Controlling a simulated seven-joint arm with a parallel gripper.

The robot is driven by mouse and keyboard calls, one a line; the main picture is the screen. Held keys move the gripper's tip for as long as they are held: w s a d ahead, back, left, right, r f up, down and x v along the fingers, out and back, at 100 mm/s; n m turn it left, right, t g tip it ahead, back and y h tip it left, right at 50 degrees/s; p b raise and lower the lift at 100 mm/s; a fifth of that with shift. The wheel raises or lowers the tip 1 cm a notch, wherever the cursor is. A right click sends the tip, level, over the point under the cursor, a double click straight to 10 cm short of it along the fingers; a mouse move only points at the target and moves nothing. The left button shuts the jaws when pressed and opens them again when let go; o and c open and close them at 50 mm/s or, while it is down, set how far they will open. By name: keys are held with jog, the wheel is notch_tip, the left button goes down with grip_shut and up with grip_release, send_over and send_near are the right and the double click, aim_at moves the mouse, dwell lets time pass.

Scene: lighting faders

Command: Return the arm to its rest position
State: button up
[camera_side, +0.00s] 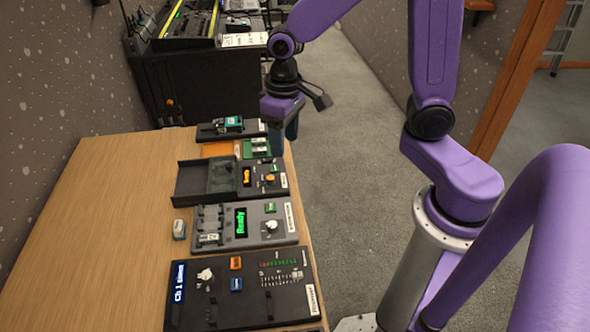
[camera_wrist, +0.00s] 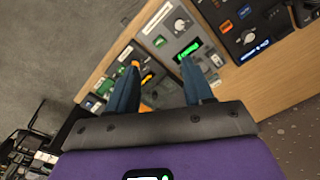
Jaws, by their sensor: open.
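My gripper (camera_side: 285,130) hangs at the far right edge of the wooden table in the side view, near the small green board. In the wrist view my gripper (camera_wrist: 160,78) shows two blue-grey fingers spread apart with nothing between them. The purple arm reaches to it from the base at the right. The gripper looks to be above the tabletop height, but its exact clearance cannot be told.
The wooden table (camera_side: 95,240) holds a fader panel (camera_side: 240,295), a grey unit reading "Ready" (camera_side: 255,228), a dark open box (camera_side: 205,182) and a green board (camera_side: 257,149). A small block (camera_side: 179,229) lies left. A black cabinet (camera_side: 190,85) stands behind.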

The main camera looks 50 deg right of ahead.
jog(key=s+d+r+n, duration=0.1)
jog(key=s+n, duration=0.4)
jog(key=s, duration=0.4)
jog(key=s+d+r+n, duration=0.1)
jog(key=s+n, duration=0.4)
jog(key=s, duration=0.5)
jog(key=shift+s+r+n, duration=0.15)
jog(key=shift+r+n, duration=0.15)
jog(key=shift+r, duration=0.3)
dwell(0.3)
